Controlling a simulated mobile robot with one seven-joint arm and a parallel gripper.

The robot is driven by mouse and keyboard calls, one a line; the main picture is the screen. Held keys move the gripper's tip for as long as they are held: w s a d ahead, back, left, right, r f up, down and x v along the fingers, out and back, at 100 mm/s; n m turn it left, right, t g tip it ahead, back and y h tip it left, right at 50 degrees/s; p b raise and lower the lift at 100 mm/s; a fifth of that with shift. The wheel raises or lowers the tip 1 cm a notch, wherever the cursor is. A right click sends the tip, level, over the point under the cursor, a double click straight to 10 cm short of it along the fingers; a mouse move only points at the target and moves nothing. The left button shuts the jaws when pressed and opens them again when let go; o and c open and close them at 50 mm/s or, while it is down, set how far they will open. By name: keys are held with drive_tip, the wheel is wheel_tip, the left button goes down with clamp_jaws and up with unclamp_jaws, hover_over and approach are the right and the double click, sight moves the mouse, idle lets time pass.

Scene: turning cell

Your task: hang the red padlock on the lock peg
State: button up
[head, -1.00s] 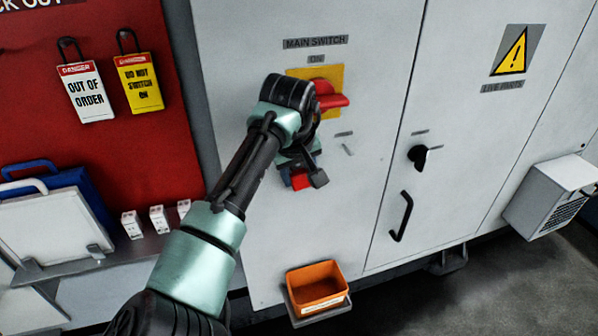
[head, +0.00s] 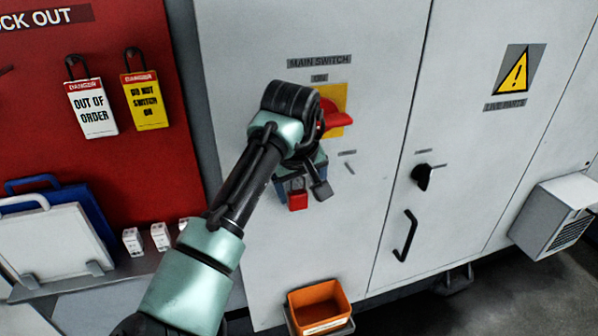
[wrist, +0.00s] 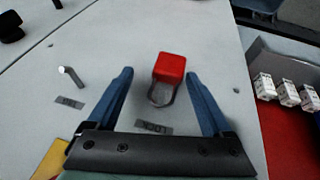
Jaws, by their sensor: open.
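The red padlock (head: 298,200) is against the pale cabinet door, below the main switch. In the wrist view the padlock (wrist: 169,68) has its shackle towards the LOCK label (wrist: 153,128), with its red body farther out. It appears to hang there by the shackle; the lock peg itself cannot be made out behind it. My gripper (head: 303,188) is open in front of the door. In the wrist view my gripper (wrist: 159,74) has one blue finger on each side of the padlock, with visible gaps to both.
The red switch handle (head: 335,115) on its yellow plate is right beside my wrist. A small peg (head: 349,167) sticks out to the right. An orange bin (head: 320,309) is below. The red lockout board (head: 40,140) with tags is at the left.

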drive_tip(key=d+b+v, duration=0.1)
drive_tip(key=b+v, duration=0.2)
drive_tip(key=v, duration=0.7)
drive_tip(key=d+m+t+h, duration=0.35)
drive_tip(key=d+t, duration=0.25)
drive_tip(key=d, duration=0.2)
drive_tip(key=s+a+r+t+y, duration=0.4)
drive_tip(key=s+a+t, duration=0.3)
drive_tip(key=s+a, duration=0.15)
drive_tip(key=s+r+t, duration=0.4)
drive_tip(key=s+r, duration=0.2)
drive_tip(key=r, duration=0.6)
drive_tip(key=s+r+t, duration=0.5)
drive_tip(key=s+r, duration=0.1)
drive_tip(key=r, duration=0.5)
drive_tip(key=shift+s+r, duration=0.35)
drive_tip(key=shift+r, duration=0.05)
